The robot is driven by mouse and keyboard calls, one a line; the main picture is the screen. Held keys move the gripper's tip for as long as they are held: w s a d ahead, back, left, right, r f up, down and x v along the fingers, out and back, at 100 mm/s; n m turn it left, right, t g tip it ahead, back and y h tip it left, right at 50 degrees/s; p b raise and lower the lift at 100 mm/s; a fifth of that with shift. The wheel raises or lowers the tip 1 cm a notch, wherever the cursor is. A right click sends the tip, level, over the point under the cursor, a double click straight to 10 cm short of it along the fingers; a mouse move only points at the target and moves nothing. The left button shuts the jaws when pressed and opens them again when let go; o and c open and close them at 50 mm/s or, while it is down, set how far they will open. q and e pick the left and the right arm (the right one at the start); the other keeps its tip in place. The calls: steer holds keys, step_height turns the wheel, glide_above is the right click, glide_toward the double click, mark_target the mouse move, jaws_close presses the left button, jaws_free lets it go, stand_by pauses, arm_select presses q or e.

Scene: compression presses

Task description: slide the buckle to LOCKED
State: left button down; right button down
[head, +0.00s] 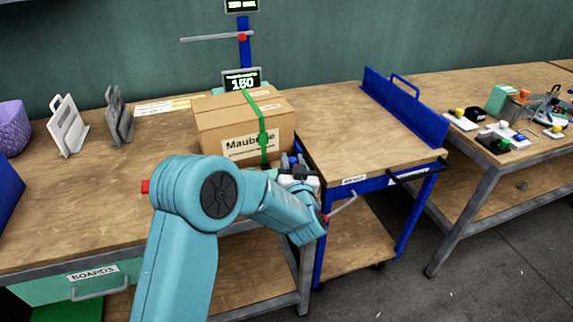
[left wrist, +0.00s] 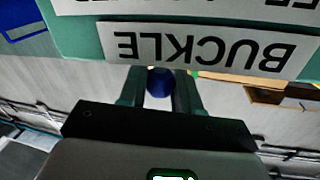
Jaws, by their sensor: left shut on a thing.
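A cardboard box (head: 222,117) with a green strap (head: 262,135) around it sits on the bench. My left gripper (left wrist: 158,88) is in front of the box's lower right; in the head view my own arm partly covers that area. In the left wrist view its two fingers are shut on a blue knob (left wrist: 160,79), just beside an upside-down BUCKLE label (left wrist: 215,48). Small blue parts (head: 291,161) show near the gripper in the head view. The buckle's slide position and any LOCKED mark cannot be read. My right gripper is not in view.
A blue cart (head: 375,130) with a clear wooden top stands to the right. Grey and white racks (head: 68,127) stand at the left.

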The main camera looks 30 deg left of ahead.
arm_select(q)
steer(key=shift+w+d+r, duration=0.1)
steer(key=shift+w, duration=0.05)
steer(key=c, duration=0.8)
jaws_free()
steer(key=shift+c, duration=0.2)
steer(key=shift+w, duration=0.1)
steer(key=shift+s, duration=0.25)
steer(key=shift+s+d, duration=0.25)
steer(key=shift+d, duration=0.1)
steer(key=b+v, duration=0.1)
steer(key=v, duration=1.4)
steer(key=shift+d, duration=0.1)
